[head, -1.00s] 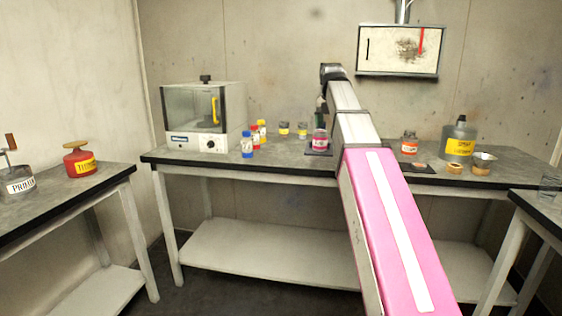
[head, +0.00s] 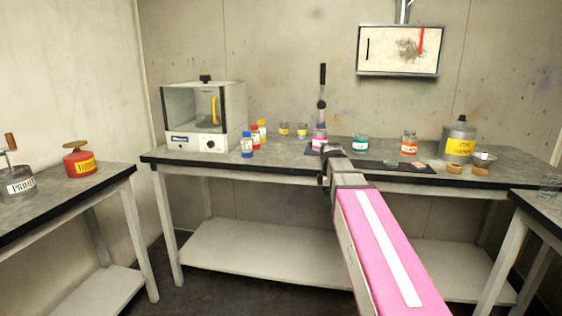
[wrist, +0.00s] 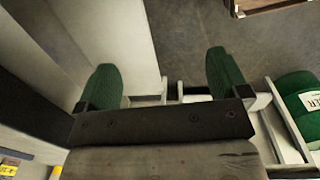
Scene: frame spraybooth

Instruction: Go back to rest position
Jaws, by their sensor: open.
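My gripper (wrist: 165,78) shows in the wrist view as two green-padded fingers spread well apart. It is open, with nothing held between the pads. In the head view my pink and white arm reaches from the lower right to just in front of the middle bench (head: 270,165). Its dark wrist end is at the bench's front edge, below the pink jar (head: 319,139). The fingers cannot be made out in the head view.
The bench carries a glass-fronted cabinet (head: 206,115), a blue-capped bottle (head: 247,146), a teal jar (head: 361,144), an orange-labelled jar (head: 409,144) and a grey can (head: 459,138). A black upright tool (head: 322,85) stands by the pink jar. Side benches flank left and right.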

